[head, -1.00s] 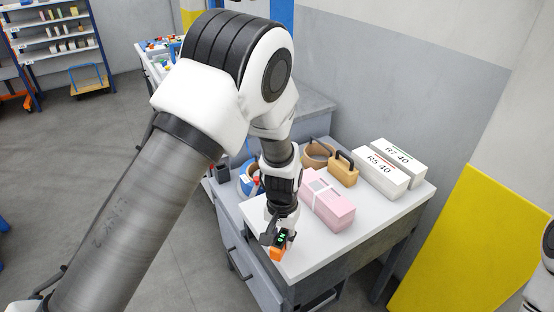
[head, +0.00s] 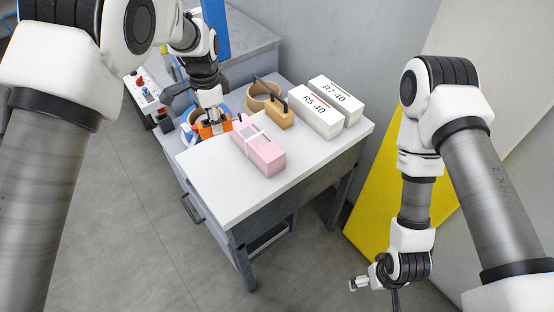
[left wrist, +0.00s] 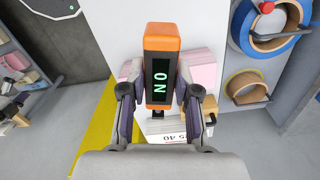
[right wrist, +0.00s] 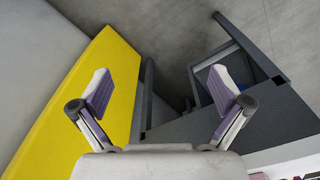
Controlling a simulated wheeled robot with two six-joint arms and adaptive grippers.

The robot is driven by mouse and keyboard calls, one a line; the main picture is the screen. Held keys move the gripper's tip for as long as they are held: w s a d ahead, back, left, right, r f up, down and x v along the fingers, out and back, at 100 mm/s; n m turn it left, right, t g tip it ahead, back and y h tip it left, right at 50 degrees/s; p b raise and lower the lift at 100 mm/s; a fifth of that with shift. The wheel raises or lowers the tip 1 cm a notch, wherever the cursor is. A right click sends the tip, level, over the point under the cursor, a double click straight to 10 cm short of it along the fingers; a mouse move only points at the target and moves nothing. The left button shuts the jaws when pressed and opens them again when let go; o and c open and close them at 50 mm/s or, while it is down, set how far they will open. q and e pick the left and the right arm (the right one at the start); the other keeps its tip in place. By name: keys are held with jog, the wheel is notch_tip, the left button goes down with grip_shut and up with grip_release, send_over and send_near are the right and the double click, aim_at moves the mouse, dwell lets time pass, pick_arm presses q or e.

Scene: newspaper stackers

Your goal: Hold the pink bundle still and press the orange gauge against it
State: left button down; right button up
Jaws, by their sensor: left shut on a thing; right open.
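The pink bundle (head: 266,156) with a pale band lies on the white tabletop (head: 215,190). My left gripper (head: 212,122) is shut on the orange gauge (head: 206,131), at the bundle's far-left end. In the left wrist view the gauge (left wrist: 161,42) stands between the fingers, its dark display showing green letters that look like "NO". Pink parts of the bundle (left wrist: 200,66) show behind it, partly hidden. I cannot tell whether gauge and bundle touch. My right gripper (head: 358,284) is open and empty, off the table to the lower right; its wrist view shows bare fingers (right wrist: 158,105).
Two white boxes (head: 315,112), marked R5 40 and R7 40, stand at the table's back right. A tan block with a dark handle (head: 279,116) and a tape roll (head: 262,98) stand behind the bundle. The tabletop's front is clear. A yellow panel (head: 378,200) leans right.

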pick_arm(q)
jog(key=shift+s+a, duration=0.1)
pick_arm(e)
jog(key=w+a+r+n+t+y, duration=0.1)
jog(key=w+a+n+t, duration=0.15)
jog(key=w+t, duration=0.75)
jog(key=n+t+y, duration=0.4)
jog(key=n+y, duration=0.1)
jog(key=y, duration=0.4)
send_near(277, 164)
jog(key=w, duration=0.1)
jog(key=x, duration=1.2)
jog(key=shift+s+a, duration=0.1)
jog(key=shift+a, duration=0.25)
